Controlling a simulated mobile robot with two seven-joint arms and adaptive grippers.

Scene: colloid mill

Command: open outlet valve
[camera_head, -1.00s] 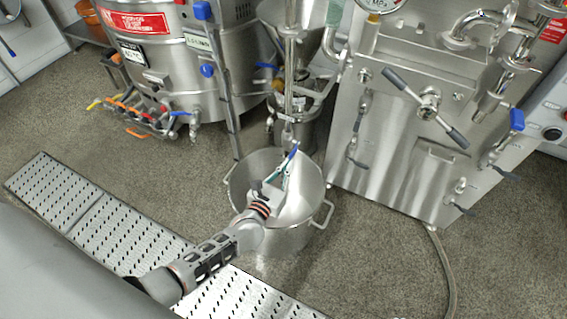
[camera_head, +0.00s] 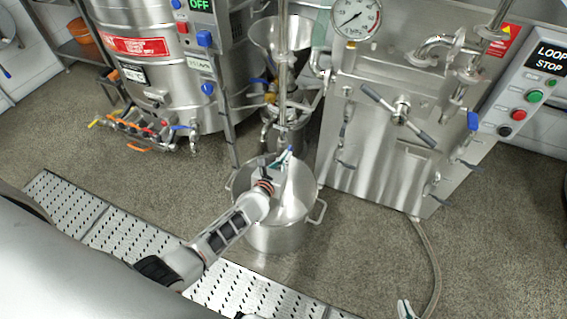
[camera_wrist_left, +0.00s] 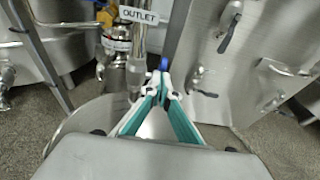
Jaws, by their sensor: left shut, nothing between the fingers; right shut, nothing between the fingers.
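The outlet pipe's "OUTLET" label (camera_wrist_left: 138,15) hangs at the top of the left wrist view. The outlet valve's blue handle (camera_wrist_left: 163,63) shows just beyond the tips of my left gripper (camera_wrist_left: 160,88). Its teal-lined fingers meet at the tips with nothing between them. In the head view the blue handle (camera_head: 290,149) is a small tip above the steel pot, right by my left gripper (camera_head: 283,163); whether they touch I cannot tell. The valve body is mostly hidden. My right gripper (camera_head: 405,309) peeks in at the bottom edge, shut and empty.
A steel pot (camera_head: 276,240) with side handles stands under the outlet. The mill's steel cabinet (camera_head: 375,165) with levers and a gauge (camera_head: 355,18) is to the right. A tank (camera_head: 150,75) with several small valves is at left. A perforated floor grate (camera_head: 75,210) runs in front.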

